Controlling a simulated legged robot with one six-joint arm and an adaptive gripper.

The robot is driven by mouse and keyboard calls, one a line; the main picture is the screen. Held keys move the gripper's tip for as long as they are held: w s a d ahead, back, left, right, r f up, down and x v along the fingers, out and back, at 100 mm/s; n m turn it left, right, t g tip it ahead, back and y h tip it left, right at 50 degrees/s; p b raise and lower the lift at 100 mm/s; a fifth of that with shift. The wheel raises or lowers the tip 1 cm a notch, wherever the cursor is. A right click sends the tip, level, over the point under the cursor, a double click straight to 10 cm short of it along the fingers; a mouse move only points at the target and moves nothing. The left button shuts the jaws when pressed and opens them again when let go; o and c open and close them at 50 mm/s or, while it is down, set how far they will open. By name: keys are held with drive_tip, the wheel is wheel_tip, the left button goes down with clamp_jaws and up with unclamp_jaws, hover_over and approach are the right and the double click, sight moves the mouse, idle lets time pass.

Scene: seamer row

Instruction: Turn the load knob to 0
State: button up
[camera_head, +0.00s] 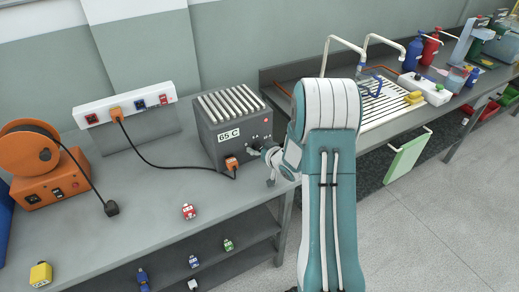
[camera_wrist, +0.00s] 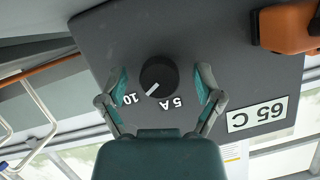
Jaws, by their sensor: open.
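A dark grey box (camera_head: 212,142) with a slatted top and a "65 C" label stands on the bench in the head view. In the wrist view its dark panel (camera_wrist: 225,60) is seen close up, upside down. A round black knob (camera_wrist: 159,74) is on the panel. Its white mark points to the lower left in the picture, between the printed "10" and "A"; a "5" is printed beside the "A". No 0 mark shows. My gripper (camera_wrist: 161,83) is open, with one green-padded finger on each side of the knob and gaps between.
An orange plug (camera_wrist: 288,27) sits on the panel near the "65 C" label, its cable running to a white power strip (camera_head: 125,104). An orange reel unit (camera_head: 45,165) stands left. A sink drainer (camera_head: 385,105) is right.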

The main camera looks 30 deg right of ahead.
drive_tip(key=shift+a, duration=0.3)
drive_tip(key=c, duration=0.4)
drive_tip(key=shift+d, duration=0.5)
drive_tip(key=c, duration=0.8)
drive_tip(key=shift+o, duration=0.2)
